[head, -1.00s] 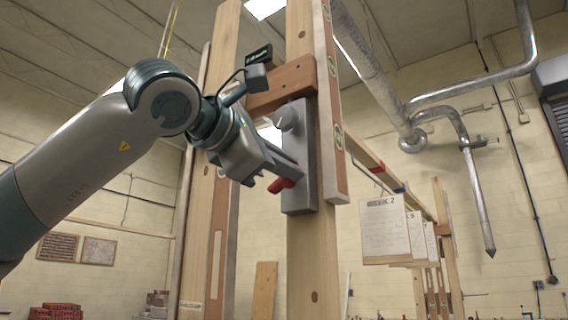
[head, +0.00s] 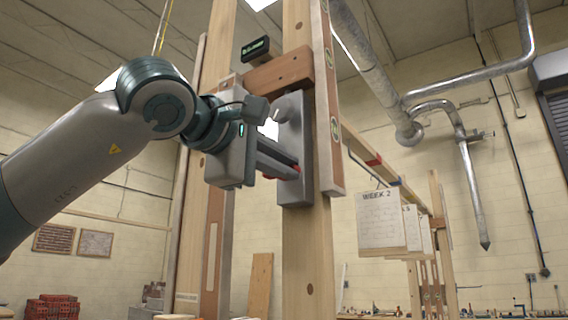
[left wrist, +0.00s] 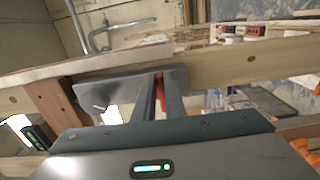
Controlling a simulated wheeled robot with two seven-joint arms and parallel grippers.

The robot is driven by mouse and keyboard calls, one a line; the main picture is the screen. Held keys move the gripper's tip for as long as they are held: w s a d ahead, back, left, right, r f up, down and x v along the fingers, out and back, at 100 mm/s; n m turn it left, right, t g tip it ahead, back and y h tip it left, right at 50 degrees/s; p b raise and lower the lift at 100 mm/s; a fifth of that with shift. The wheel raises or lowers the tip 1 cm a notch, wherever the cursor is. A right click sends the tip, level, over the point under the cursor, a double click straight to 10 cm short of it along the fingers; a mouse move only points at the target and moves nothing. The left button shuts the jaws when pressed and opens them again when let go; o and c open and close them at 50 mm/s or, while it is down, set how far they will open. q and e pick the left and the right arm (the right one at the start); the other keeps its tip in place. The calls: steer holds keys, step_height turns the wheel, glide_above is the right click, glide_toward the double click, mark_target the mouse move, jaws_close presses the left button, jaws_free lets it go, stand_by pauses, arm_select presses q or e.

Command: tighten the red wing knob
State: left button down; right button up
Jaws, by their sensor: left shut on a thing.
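The red wing knob (head: 296,168) sits on the lower part of a grey metal plate (head: 294,120) fixed to an upright timber post. My left gripper (head: 290,170) reaches in from the left and is shut on the knob, which is mostly hidden by the fingers. In the left wrist view a strip of the red knob (left wrist: 161,92) shows between the two dark fingers, against the grey plate (left wrist: 112,90). A grey round knob (head: 284,115) sits higher on the same plate. My right gripper is not in view.
A spirit level (head: 332,120) stands along the post's right edge. A brown wooden crosspiece (head: 278,73) and a small dark display (head: 255,49) are above the gripper. Hanging paper sheets (head: 380,220) are to the right. Open room lies below the arm.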

arm_select(q)
steer(key=shift+f, duration=0.1)
steer(key=c, duration=1.8)
jaws_free()
steer(key=shift+s, duration=0.1)
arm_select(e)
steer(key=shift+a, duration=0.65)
